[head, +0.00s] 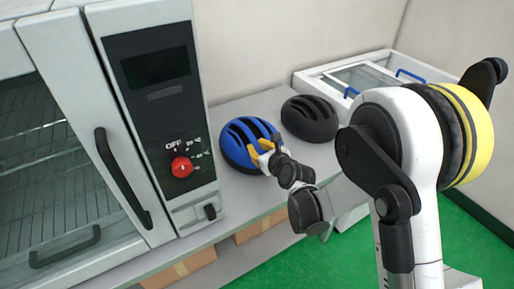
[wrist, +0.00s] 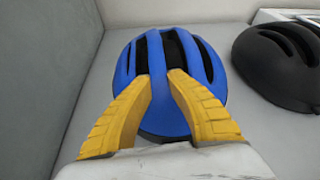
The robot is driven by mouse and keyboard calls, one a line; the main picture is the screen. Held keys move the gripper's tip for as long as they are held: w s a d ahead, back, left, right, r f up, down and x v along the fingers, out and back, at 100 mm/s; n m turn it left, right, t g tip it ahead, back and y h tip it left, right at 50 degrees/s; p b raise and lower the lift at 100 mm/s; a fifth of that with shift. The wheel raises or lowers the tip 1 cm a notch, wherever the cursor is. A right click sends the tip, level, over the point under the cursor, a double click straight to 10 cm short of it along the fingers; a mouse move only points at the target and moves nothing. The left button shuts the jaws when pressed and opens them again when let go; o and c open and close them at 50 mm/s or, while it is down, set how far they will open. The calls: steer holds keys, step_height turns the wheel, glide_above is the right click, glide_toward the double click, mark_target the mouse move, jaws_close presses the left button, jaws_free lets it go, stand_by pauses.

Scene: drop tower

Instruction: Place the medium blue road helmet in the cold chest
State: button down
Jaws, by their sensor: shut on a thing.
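The blue road helmet (head: 240,148) sits on the grey counter, just right of the oven-like cabinet. My gripper (head: 264,150) reaches it from the right and front. In the wrist view, the yellow fingers of my gripper (wrist: 160,80) are closed on a rib of the blue helmet (wrist: 203,60), with their tips at its vents. The cold chest (head: 350,75) is probably the white box with a glass top and blue handles at the back right. Its lid looks closed, and my arm hides part of it.
A black helmet (head: 309,117) stands right of the blue one, between it and the white chest; it also shows in the wrist view (wrist: 285,62). The cabinet (head: 150,70) with a red dial walls off the left. Cardboard boxes (head: 180,270) lie under the counter.

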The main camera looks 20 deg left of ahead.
steer(key=c, duration=1.4)
jaws_free()
steer(key=shift+r, duration=0.15)
steer(key=p+v, duration=0.1)
steer(key=v, duration=1.1)
steer(key=shift+d, duration=0.15)
